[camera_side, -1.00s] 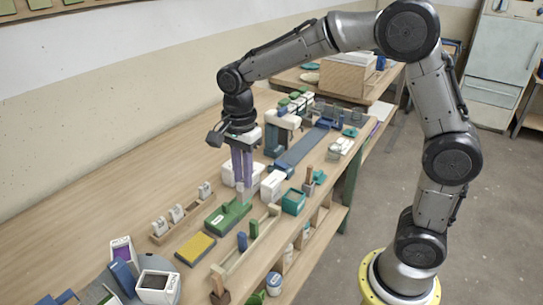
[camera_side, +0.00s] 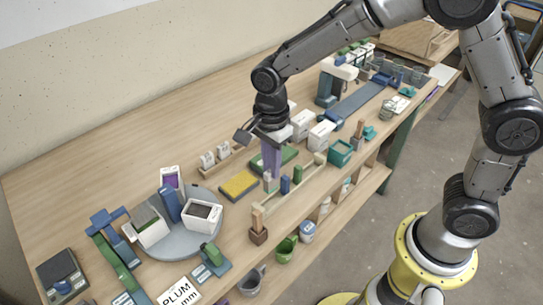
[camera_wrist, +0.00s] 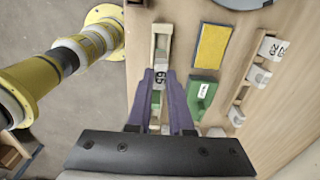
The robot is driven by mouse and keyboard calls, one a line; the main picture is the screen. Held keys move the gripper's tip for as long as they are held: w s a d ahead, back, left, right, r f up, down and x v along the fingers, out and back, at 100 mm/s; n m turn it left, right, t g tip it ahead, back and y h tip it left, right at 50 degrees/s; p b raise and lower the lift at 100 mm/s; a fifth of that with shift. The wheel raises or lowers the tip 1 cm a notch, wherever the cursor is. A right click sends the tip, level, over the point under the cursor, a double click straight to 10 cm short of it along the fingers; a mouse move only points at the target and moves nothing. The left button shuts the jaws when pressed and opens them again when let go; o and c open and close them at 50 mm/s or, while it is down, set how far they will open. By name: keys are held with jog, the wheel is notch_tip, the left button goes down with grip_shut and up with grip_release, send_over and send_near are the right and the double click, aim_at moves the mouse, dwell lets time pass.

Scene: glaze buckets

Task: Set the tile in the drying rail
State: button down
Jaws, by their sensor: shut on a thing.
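My gripper (camera_side: 269,172) has purple fingers and is shut on a pale grey tile, whose lower part (camera_side: 268,184) shows below the fingertips in the side view. In the wrist view the tile's face (camera_wrist: 157,80), marked "65", shows between the fingers. The drying rail (camera_side: 264,207) is a long, narrow wooden strip along the table's front. The tile is at the rail, close to a blue piece (camera_side: 285,185) and a green piece (camera_side: 297,174) standing there. I cannot tell whether its lower edge is seated or just above. The rail (camera_wrist: 161,32) runs ahead in the wrist view.
A grey turntable (camera_side: 213,240) holds boxes at left. A teal box (camera_side: 341,152) stands at right.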

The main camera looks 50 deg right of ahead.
aim_at(271, 185)
jog(key=shift+f, duration=3)
jog(key=shift+f, duration=0.35)
jog(key=c, duration=0.7)
grip_release()
jog(key=shift+c, duration=0.2)
jog(key=shift+r, duration=3.5)
